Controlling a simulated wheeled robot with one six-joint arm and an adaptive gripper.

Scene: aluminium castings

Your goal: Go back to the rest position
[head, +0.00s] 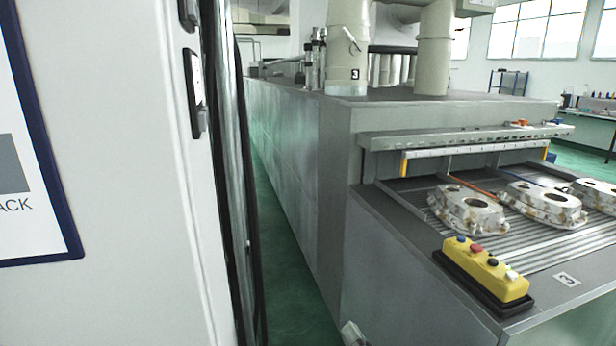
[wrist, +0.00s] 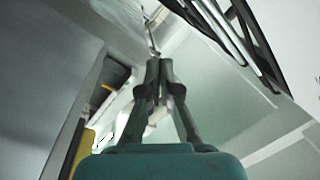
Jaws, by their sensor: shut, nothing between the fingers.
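My gripper (wrist: 155,70) shows in the wrist view, its two fingers together at the tips with nothing held between them. Its teal body fills the bottom of that view. I cannot make out the gripper in the head view. Aluminium castings lie on the ribbed bed of the grey machine (head: 400,255) at the right of the head view: one in front (head: 468,210), one beside it (head: 543,204) and one at the right edge (head: 596,192). My gripper touches none of them in the wrist view.
A yellow button box (head: 487,268) sits on the machine's front corner beside a "3" label. A white panel (head: 120,180) with a blue-framed sign stands close on the left. A narrow strip of green floor (head: 290,285) runs between panel and machine.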

